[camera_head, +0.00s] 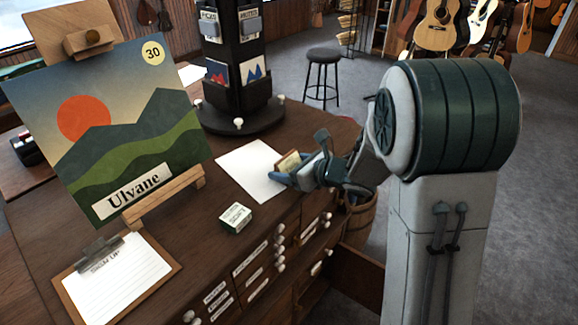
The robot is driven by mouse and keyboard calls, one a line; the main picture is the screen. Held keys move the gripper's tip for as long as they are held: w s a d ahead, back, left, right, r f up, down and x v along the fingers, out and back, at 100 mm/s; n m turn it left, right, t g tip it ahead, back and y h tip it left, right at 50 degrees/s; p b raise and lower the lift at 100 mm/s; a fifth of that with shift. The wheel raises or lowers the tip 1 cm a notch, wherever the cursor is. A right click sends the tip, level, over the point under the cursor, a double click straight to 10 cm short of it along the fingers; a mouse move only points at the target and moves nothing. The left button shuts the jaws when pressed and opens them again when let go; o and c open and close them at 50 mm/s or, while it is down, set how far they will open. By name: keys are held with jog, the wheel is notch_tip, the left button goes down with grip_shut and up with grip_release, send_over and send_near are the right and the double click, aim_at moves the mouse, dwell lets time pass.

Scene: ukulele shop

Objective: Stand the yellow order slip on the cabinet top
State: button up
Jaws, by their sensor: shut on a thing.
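The dark wooden cabinet top (215,184) spreads across the middle of the view, with labelled drawers below its front edge. My gripper (290,170) is over the right part of the top, near its front edge. It is shut on a small yellowish slip (288,162) with a brown edge, which I take to be the order slip. The slip looks tilted, and the fingers hide part of it. I cannot tell whether it touches the top.
A white sheet (248,171) lies beside my gripper. A small green-and-white box (235,218), a clipboard (117,280), a painting on an easel (105,135) and a dark display tower (238,70) stand or lie around. A drawer (355,278) is pulled open at the front right.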

jog(key=shift+f, duration=0.15)
jog(key=o, duration=1)
jog(key=shift+c, duration=0.2)
jog(key=shift+r, duration=0.25)
jog(key=s+d+r+m+t+h+b, duration=0.1)
jog(key=s+d+r+m+h, duration=0.2)
jog(key=d+m, duration=0.5)
jog(key=s+d+r+m+t+h, duration=0.1)
jog(key=s+d+r+m+h, duration=0.15)
jog(key=d+m+h, duration=0.6)
jog(key=s+d+r+m+t+h+b, duration=0.1)
jog(key=s+d+r+m, duration=0.3)
jog(key=m, duration=0.8)
jog(key=s+a+f+m+g+y, duration=0.1)
jog(key=s+a+f+m+g, duration=0.1)
jog(key=s+m, duration=0.6)
jog(key=s+a+f+m+g, duration=0.2)
jog(key=s+f+m+g, duration=0.2)
jog(key=s+m+g, duration=0.2)
jog(key=s+m, duration=0.2)
jog(key=m, duration=0.2)
jog(key=shift+s+a+f+y, duration=0.25)
jog(key=shift+s+f+y, duration=0.05)
jog(key=shift+s+y, duration=0.1)
